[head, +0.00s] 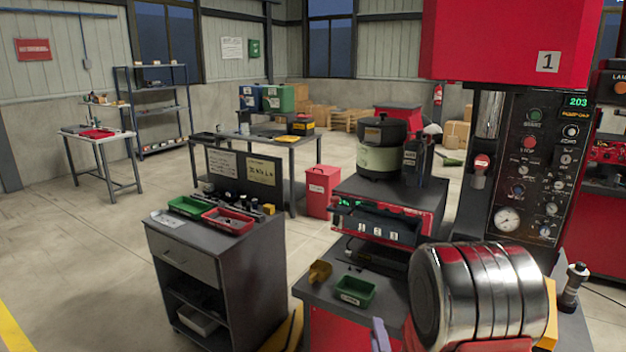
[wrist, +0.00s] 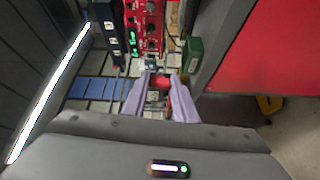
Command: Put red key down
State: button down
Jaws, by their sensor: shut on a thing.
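In the wrist view my gripper (wrist: 161,88) has its two pale purple fingers closed around a small red piece, which I take to be the red key (wrist: 160,81). Only a small part of it shows between the fingertips, so its full shape is hidden. In the head view one purple fingertip (head: 380,335) shows at the bottom, in front of the red-and-dark bench. The key is not visible there. I cannot tell whether it touches a surface.
A green bin (head: 355,291) and a yellow scoop-like bin (head: 320,272) stand on the bench (head: 318,292). The red feeder unit (head: 390,195) rises behind them. A grey cabinet (head: 180,258) with trays stands left. A large metal cylinder (head: 440,297) blocks the lower right.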

jog(key=shift+s+f, duration=0.15)
jog(key=shift+f, duration=0.4)
jog(key=shift+s+f, duration=0.15)
jog(key=shift+f, duration=0.35)
